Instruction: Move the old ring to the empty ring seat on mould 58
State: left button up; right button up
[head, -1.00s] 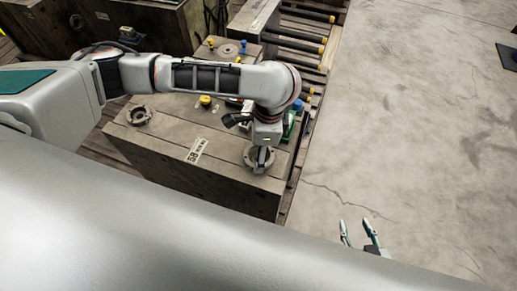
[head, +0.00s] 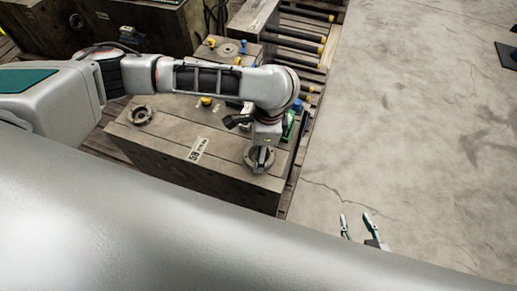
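Mould 58 is a brown block (head: 172,152) with a label reading 58 (head: 198,149) on its top. One grey ring (head: 140,116) sits near its left corner. Another round grey ring or seat (head: 249,155) is at its right front corner; I cannot tell which of the two is the old ring. My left gripper (head: 261,160) points down at the right-hand one, its fingertips at its middle; whether they grip it is too small to tell. My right gripper (head: 357,221) is open and empty over the floor at the lower right, its fingers apart and its wrist partly hidden.
Yellow and blue caps, including a yellow one (head: 206,101), stand on the mould behind my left arm. A second block (head: 212,52) stands behind, beside a rack of dark rollers (head: 296,34).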

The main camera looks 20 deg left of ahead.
pick_arm(q)
jog(key=shift+f+p, duration=0.1)
jog(key=shift+p, duration=0.55)
jog(key=shift+f+p, duration=0.3)
jog(key=shift+p, duration=0.1)
dwell(1.1)
jog(key=o, duration=1.7)
jog(key=shift+c, duration=0.2)
notch_tip(320, 180, up, 12)
jog(key=d, duration=0.1)
jog(key=shift+w+d, duration=0.25)
